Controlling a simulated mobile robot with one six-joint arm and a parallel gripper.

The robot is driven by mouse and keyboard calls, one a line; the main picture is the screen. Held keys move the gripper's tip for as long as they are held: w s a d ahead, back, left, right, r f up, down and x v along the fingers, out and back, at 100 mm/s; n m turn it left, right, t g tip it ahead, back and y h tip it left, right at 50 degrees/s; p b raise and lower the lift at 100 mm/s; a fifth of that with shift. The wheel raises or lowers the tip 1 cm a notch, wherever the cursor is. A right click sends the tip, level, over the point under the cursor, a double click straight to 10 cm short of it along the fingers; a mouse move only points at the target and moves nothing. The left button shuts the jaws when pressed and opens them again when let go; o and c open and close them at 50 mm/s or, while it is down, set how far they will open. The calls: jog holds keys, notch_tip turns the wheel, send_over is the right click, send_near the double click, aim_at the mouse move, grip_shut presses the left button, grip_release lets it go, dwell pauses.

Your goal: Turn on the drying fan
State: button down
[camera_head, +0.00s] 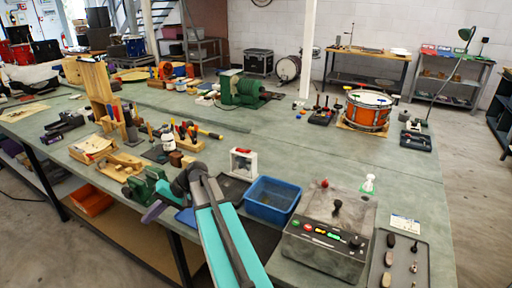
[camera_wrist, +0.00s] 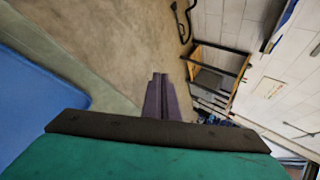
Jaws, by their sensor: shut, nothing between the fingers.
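I cannot pick out the drying fan for certain. A green machine with a rounded body (camera_head: 240,90) stands far back on the bench in the head view. A grey control box (camera_head: 328,232) stands at the front right, with a row of coloured buttons (camera_head: 322,231), a black lever knob (camera_head: 337,207) and a red knob on top. My gripper (camera_head: 152,212) is at the front edge of the bench, left of this box and well apart from it. In the wrist view its purple fingers (camera_wrist: 160,82) are together and empty, with floor beyond them.
A blue bin (camera_head: 271,201) stands between my arm and the control box. A tray of small tools (camera_head: 402,262) lies right of the box. A green vise (camera_head: 145,184) and wooden jigs crowd the left front. An orange drum (camera_head: 367,112) stands back right. The mid-bench is fairly clear.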

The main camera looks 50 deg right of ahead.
aim_at(243, 150)
jog(key=d+r+t, duration=0.1)
jog(key=d, duration=0.3)
jog(key=d+r+n, duration=0.1)
jog(key=d+r, duration=0.1)
jog(key=d, duration=0.3)
jog(key=d+r+n+t, duration=0.1)
jog(key=d+r, duration=0.1)
jog(key=d, duration=0.3)
jog(key=shift+s+d+t+h, duration=0.15)
jog(key=shift+s+t+h, duration=0.15)
jog(key=shift+h, duration=0.1)
jog(key=s+d+r+n+t+h, duration=0.1)
jog(key=s+d+r, duration=0.4)
jog(key=d, duration=0.6)
jog(key=s+d+r+n+t+h, duration=0.2)
jog(key=s+d, duration=0.4)
jog(key=d, duration=0.5)
jog(key=s+d+r+n+t+h, duration=0.1)
jog(key=s+d+r, duration=0.4)
jog(key=d, duration=0.6)
notch_tip(243, 150, up, 3)
jog(key=shift+s+f+n+t+h, duration=0.15)
jog(key=shift+s+n+t+h, duration=0.2)
jog(key=shift+n+t, duration=0.65)
jog(key=shift+a, duration=0.1)
